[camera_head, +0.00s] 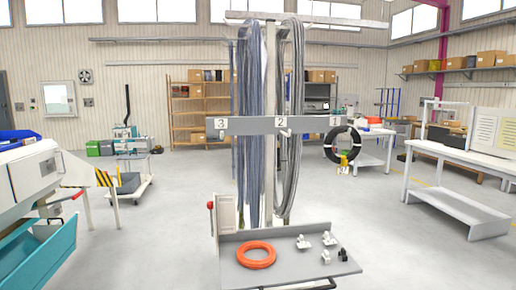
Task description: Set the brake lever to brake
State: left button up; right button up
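The brake lever (211,219) is a thin upright lever with a red knob at its top. It stands at the left side of a small pale panel (226,213), at the left rear corner of the grey tray of a cable stand. The markings on the panel are too small to read, so I cannot tell which setting the lever is at. Neither of my grippers is in view.
The grey tray (290,272) holds an orange cable coil (256,255) and several small fittings. Grey cable bundles hang behind a numbered crossbar (270,125). A machine with a teal tub (40,255) stands left, a white table (462,160) right. Floor between is clear.

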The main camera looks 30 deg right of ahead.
aim_at(210, 205)
jog(key=u, duration=0.4)
jog(key=i, duration=0.45)
jog(key=u, duration=0.8)
jog(key=i, duration=1.15)
jog(key=z, duration=0.95)
jog(key=i, duration=0.75)
jog(key=z, duration=0.85)
